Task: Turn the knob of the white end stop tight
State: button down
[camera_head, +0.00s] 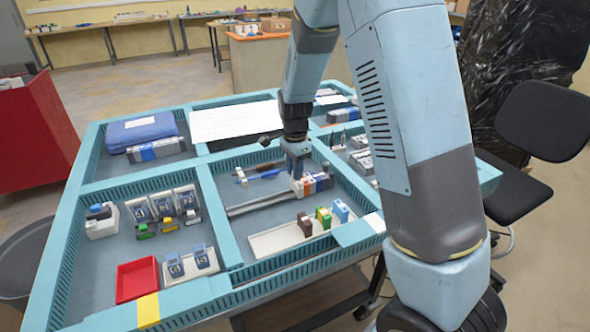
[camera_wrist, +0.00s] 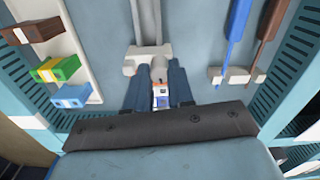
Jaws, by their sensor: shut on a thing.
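The white end stop (camera_wrist: 133,62) sits across the metal rail (camera_wrist: 146,22) in the wrist view. It also shows in the camera_head view (camera_head: 297,188), at the left end of a row of coloured terminal blocks (camera_head: 317,183). My gripper (camera_wrist: 160,78) points down at the end stop, one dark blue finger on each side. The fingers are shut on a small pale part at the end stop, which looks like its knob (camera_wrist: 158,69). The fingers hide much of it, so I cannot tell how tight it is. Part of the block row (camera_wrist: 162,99) shows between the fingers.
A white tray (camera_head: 266,246) with brown, green and blue blocks stands near the rail. A blue screwdriver (camera_wrist: 231,42) and a brown one (camera_wrist: 267,36) lie on the other side. Teal slotted walls (camera_head: 216,215) bound the compartment.

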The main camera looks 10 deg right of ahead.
jog(key=shift+w+r+m, duration=0.1)
jog(key=shift+w+m, duration=0.05)
jog(key=shift+m, duration=0.55)
jog(key=c, duration=1.3)
grip_release()
jog(key=shift+o, duration=0.2)
notch_tip(320, 180, up, 14)
jog(key=shift+f, duration=0.2)
